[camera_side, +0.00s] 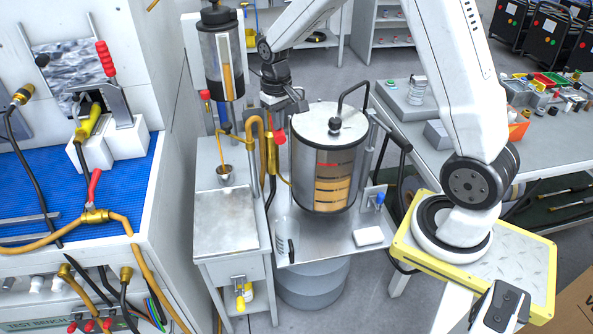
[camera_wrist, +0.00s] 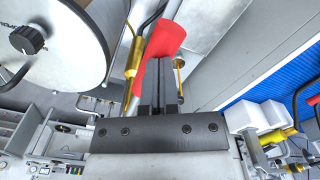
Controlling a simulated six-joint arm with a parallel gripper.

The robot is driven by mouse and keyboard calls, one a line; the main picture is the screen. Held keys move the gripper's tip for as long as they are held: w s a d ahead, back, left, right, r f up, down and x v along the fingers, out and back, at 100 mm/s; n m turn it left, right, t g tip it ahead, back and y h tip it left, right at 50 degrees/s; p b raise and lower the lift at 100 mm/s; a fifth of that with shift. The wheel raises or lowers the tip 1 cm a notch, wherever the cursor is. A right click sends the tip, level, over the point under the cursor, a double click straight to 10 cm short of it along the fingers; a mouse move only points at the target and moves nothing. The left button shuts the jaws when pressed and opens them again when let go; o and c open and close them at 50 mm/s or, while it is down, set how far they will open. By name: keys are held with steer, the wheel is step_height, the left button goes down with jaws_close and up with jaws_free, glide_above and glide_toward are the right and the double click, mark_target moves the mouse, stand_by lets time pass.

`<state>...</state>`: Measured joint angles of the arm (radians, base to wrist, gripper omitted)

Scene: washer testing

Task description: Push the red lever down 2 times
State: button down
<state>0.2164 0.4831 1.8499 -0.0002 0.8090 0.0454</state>
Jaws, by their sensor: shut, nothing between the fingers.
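The red lever (camera_wrist: 165,42) shows large in the wrist view, right at the fingertips of my gripper (camera_wrist: 163,80), and overlaps them. My gripper is shut and empty. In the side view the red lever (camera_side: 279,136) sits by the brass pipe, just left of the glass tank. My gripper (camera_side: 290,106) is just above it there, and its fingertips are hard to make out. I cannot tell whether the fingers touch the lever.
The glass tank (camera_side: 321,160) with its metal lid stands close on the right of my gripper. A clear cylinder (camera_side: 222,68) stands on the left. Other red handles are on a toggle clamp (camera_side: 105,58) and a hose valve (camera_side: 94,186) at the blue-matted bench.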

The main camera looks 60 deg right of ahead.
steer(key=shift+f, duration=2.35)
steer(key=shift+r, duration=0.15)
step_height(320, 180, up, 12)
steer(key=shift+r, duration=0.15)
steer(key=shift+a, duration=0.1)
steer(key=n, duration=0.2)
glide_toward(279, 135)
steer(key=s+a+f, duration=0.1)
steer(key=s+a, duration=0.1)
steer(key=s+a+f+t, duration=0.1)
steer(key=s+a+f, duration=0.1)
steer(key=s, duration=0.3)
steer(key=s+a+f+n+t, duration=0.1)
steer(key=s+a+f, duration=0.2)
steer(key=s, duration=0.3)
steer(key=shift+a+f+t, duration=0.15)
steer(key=shift+f+t, duration=0.15)
steer(key=shift+f, duration=0.5)
